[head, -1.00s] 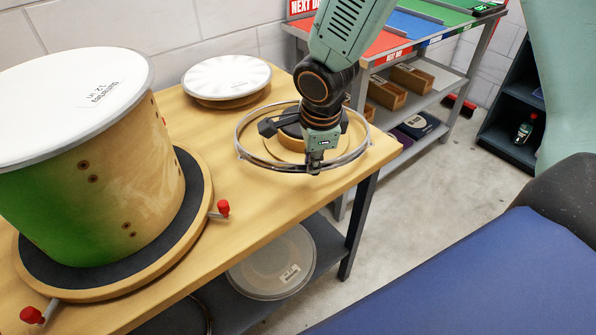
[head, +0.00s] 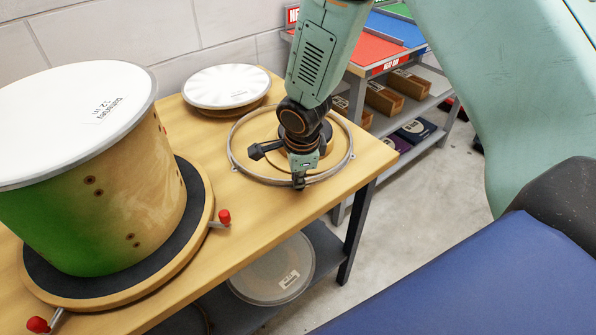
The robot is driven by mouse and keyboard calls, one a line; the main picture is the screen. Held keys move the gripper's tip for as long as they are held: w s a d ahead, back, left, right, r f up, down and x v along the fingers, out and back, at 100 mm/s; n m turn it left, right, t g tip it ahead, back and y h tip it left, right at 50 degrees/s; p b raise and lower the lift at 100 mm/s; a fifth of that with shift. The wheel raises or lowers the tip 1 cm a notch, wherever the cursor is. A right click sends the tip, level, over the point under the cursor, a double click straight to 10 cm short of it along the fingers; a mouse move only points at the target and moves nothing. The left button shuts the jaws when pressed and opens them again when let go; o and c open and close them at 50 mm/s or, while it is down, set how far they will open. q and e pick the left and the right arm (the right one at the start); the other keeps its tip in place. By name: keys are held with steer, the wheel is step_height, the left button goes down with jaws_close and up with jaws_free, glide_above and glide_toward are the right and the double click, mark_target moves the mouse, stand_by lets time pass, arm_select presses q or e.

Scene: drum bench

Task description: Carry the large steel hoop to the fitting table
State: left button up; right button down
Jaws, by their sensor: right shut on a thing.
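The large steel hoop (head: 258,179) is over the right end of a wooden table (head: 245,215). It lies about level, around a round wooden piece. I cannot tell whether it touches the tabletop. My right gripper (head: 299,183) reaches down from above and is shut on the hoop's near rim. The gripper and wrist hide part of the hoop and of the wooden piece inside it. My left gripper is not in view.
A green-and-wood drum (head: 120,200) with a white head stands on a round base with red-tipped handles (head: 224,216). A white drumhead (head: 227,88) lies behind the hoop. A shelf rack (head: 385,50) stands beyond. A clear disc (head: 272,270) sits on the lower shelf.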

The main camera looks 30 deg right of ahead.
steer(key=c, duration=1.9)
jaws_free()
steer(key=o, duration=0.5)
steer(key=shift+c, duration=0.2)
steer(key=p+v, duration=0.2)
steer(key=v, duration=1)
steer(key=shift+p, duration=0.35)
steer(key=shift+s+f, duration=0.1)
